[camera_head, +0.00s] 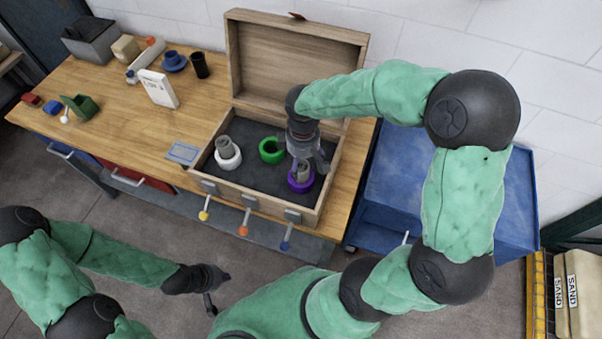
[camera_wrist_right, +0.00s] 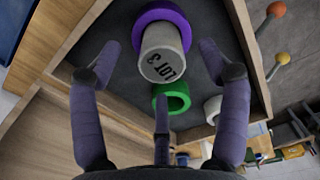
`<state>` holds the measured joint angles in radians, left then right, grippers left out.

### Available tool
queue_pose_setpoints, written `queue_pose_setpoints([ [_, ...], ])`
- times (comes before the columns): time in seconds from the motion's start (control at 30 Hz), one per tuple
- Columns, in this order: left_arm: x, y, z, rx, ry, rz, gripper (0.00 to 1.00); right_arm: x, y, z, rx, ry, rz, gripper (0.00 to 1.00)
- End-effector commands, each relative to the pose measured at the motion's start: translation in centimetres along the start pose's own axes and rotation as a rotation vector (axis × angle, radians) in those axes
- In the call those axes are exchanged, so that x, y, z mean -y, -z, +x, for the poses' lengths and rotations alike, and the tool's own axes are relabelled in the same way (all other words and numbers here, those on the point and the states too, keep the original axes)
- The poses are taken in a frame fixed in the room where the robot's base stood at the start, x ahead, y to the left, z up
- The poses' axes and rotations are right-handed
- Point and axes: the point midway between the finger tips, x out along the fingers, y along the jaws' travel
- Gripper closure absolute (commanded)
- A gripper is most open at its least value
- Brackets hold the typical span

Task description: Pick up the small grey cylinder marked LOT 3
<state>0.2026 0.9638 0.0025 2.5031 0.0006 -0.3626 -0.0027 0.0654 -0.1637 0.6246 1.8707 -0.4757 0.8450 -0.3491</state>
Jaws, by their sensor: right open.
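The small grey cylinder (camera_wrist_right: 163,66) bears the mark LOT 3 on its end. It stands in a purple ring (camera_wrist_right: 172,17) inside the open wooden case (camera_head: 262,198). In the head view the cylinder (camera_head: 304,171) and purple ring (camera_head: 301,186) are partly covered by my right gripper (camera_head: 307,158). In the right wrist view my right gripper (camera_wrist_right: 160,50) is open, its fingers spread around the cylinder's end; I cannot see any contact. My left gripper (camera_head: 218,291) hangs away from the bench, front left, fingers apart and empty.
A green ring (camera_head: 271,150) with no cylinder and a white ring (camera_head: 229,160) holding another grey cylinder (camera_head: 225,145) are in the case. The raised lid (camera_head: 292,62) stands behind. Coloured-knob levers (camera_head: 244,229) line the front. A blue cabinet (camera_head: 400,190) is to the right.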

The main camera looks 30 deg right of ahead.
Motion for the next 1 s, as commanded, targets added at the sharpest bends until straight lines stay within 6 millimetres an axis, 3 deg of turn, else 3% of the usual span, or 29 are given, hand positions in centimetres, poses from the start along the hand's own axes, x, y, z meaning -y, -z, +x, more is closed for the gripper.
queue_pose_setpoints([
  [0.33,0.2,0.0,0.5,0.0,0.0,0.0,1.0,-0.1,0.6,4.4,0.002,0.002,0.001,0.24],
  [0.67,0.2,0.0,0.6,0.0,0.0,0.0,1.0,-0.2,0.6,5.0,-0.001,0.0,0.0,0.24],
  [0.77,0.2,0.0,0.6,0.0,0.0,0.0,1.0,-0.2,0.6,5.0,-0.001,0.0,0.0,0.46],
  [0.93,0.2,0.0,0.6,0.0,0.0,0.0,1.0,-0.2,0.6,5.0,-0.001,0.001,0.0,0.94],
  [1.0,0.2,0.0,0.6,0.0,0.0,0.0,1.0,-0.2,0.6,5.0,-0.002,-0.001,0.001,1.0],
])
